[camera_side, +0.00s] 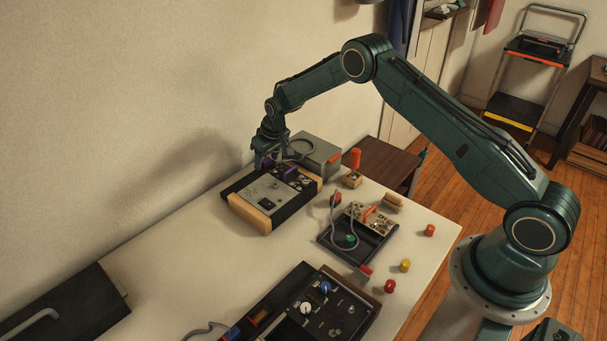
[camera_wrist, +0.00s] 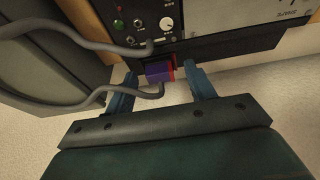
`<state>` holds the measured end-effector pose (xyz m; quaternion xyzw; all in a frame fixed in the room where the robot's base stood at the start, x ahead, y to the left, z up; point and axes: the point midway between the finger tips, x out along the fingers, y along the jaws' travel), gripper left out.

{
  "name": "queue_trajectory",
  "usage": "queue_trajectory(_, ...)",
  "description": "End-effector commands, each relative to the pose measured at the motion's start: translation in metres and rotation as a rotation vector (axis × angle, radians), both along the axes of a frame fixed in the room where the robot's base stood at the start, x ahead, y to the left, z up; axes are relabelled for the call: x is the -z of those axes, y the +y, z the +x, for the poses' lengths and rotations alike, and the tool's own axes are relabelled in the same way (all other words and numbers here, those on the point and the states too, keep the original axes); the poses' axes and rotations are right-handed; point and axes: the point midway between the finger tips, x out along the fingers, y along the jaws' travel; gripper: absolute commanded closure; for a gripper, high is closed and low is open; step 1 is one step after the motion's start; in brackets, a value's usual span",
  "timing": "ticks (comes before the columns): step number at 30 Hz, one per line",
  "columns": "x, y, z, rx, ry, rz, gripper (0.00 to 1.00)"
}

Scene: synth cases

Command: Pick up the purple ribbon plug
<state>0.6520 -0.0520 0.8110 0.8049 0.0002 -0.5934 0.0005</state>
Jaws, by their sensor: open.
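The purple ribbon plug (camera_wrist: 158,72) is a small purple block with a red edge in the wrist view. It sits at the dark edge of a wood-sided device, with a grey cable running off to the left. My gripper (camera_wrist: 161,80) is open, one blue finger on each side of the plug, with a gap visible on both sides. In the side view my gripper (camera_side: 268,157) is low over the far edge of the device (camera_side: 270,195). A purple block (camera_side: 290,173) shows there beside it; I cannot tell whether it is the same plug.
A dark tray (camera_side: 352,245) with cables, a black panel (camera_side: 315,310) and several coloured caps lie nearer. The wall is close behind my gripper. The left middle of the table is clear.

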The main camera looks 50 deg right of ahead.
Motion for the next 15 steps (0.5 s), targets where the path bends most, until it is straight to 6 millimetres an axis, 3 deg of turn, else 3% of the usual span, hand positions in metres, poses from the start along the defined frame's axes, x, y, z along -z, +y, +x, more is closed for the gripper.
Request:
queue_trajectory(6, -0.0003, -0.0001, -0.0001, 0.0, 0.0, 0.0, 0.45)
queue_trajectory(13, -0.0004, -0.0001, -0.0001, 0.0, 0.0, 0.0, 0.89)
queue_trajectory(15, -0.0004, -0.0001, -0.0001, 0.0, 0.0, 0.0, 0.9)
